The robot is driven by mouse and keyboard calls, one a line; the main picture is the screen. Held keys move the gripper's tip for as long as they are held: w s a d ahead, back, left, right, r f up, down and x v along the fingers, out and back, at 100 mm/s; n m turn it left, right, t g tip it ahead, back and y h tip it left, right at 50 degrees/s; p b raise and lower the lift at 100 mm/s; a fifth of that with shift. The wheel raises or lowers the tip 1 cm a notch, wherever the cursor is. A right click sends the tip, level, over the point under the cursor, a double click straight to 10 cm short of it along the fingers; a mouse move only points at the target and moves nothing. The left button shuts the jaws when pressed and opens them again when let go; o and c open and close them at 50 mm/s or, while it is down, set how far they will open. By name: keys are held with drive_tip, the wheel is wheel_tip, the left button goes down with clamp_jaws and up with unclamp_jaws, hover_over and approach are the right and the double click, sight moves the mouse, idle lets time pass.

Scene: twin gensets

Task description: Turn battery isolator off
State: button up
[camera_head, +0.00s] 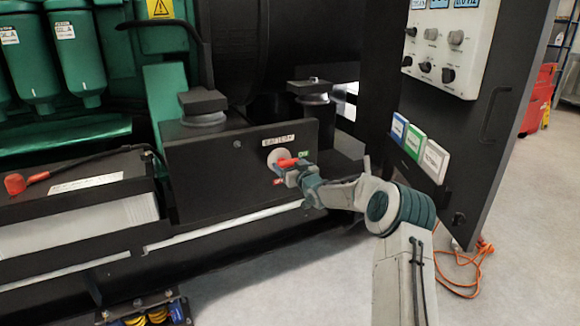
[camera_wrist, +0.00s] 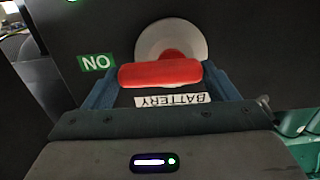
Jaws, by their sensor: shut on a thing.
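The battery isolator is a red handle (camera_head: 287,162) on a round pale disc, mounted on a dark panel (camera_head: 210,165) under a "BATTERY" label (camera_head: 279,140). A green ON label shows beside it in the wrist view (camera_wrist: 96,63), and a small red label (camera_head: 279,181) sits below it in the head view. In the wrist view the red handle (camera_wrist: 160,74) lies crosswise between the two fingers. My gripper (camera_head: 290,167) is at the panel and shut on the handle. The pale disc (camera_wrist: 171,42) shows behind the handle.
A black battery box (camera_head: 85,190) with a red-capped cable (camera_head: 15,183) stands at the left. An orange cable (camera_head: 465,270) lies on the grey floor.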

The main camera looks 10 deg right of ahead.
drive_tip(key=shift+m+p, duration=0.3)
drive_tip(key=m+p, duration=0.1)
drive_tip(key=m, duration=0.1)
drive_tip(key=shift+f+m+p, duration=0.1)
drive_tip(key=shift+m+p, duration=0.3)
drive_tip(key=shift+s+a+f+m+b, duration=0.15)
drive_tip(key=shift+a+f+m, duration=0.1)
drive_tip(key=shift+m, duration=2.15)
drive_tip(key=shift+a+f+m+b, duration=0.15)
drive_tip(key=shift+f+m, duration=0.15)
drive_tip(key=shift+m, duration=2.1)
drive_tip(key=shift+s+a+f+m+b, duration=0.15)
drive_tip(key=shift+f+m, duration=0.1)
drive_tip(key=shift+m, duration=2.15)
drive_tip(key=o, duration=0.9)
drive_tip(key=shift+o, duration=0.2)
